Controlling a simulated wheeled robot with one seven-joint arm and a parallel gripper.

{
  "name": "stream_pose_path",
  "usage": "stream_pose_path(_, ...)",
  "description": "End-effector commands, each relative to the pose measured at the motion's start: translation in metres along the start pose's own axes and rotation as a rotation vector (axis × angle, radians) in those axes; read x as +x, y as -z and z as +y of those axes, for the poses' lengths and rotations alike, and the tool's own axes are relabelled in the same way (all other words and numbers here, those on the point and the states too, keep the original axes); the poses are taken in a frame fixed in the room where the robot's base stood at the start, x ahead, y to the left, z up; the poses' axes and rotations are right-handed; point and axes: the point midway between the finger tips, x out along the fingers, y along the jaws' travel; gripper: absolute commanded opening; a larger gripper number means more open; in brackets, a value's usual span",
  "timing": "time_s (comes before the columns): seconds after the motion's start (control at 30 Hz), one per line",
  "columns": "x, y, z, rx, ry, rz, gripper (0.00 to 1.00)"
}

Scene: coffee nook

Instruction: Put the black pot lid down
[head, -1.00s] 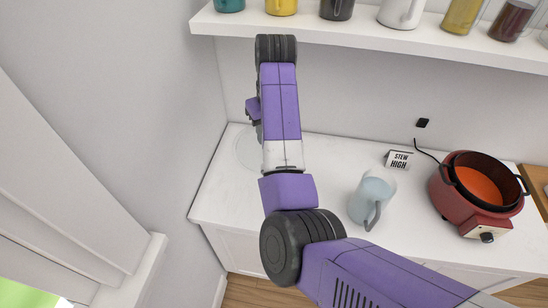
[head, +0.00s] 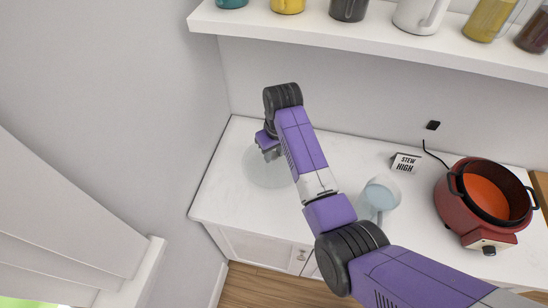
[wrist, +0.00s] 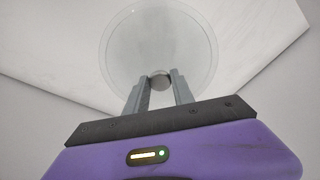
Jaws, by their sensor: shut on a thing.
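The pot lid looks like a clear, pale glass disc (head: 262,180) over the left end of the white counter. No black shows on it. In the wrist view the lid (wrist: 160,35) fills the top middle, with a small grey knob (wrist: 160,82) at its near edge in the picture. My gripper (wrist: 159,85) is shut on this knob, one finger on each side. In the head view my gripper (head: 270,152) is above the lid, and my arm hides part of it. I cannot tell whether the lid touches the counter.
A pale blue pitcher (head: 380,194) stands on the counter right of my arm. A wall shelf (head: 370,40) with several vessels runs above. The wall is close on the left.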

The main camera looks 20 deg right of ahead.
Motion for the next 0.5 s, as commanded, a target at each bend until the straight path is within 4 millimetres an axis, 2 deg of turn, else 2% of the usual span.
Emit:
stream_pose_path(0.2,0.027,-0.005,0.0,0.0,0.0,-0.002,0.0)
stream_pose_path(0.5,0.032,-0.005,0.0,0.0,0.0,0.001,0.0)
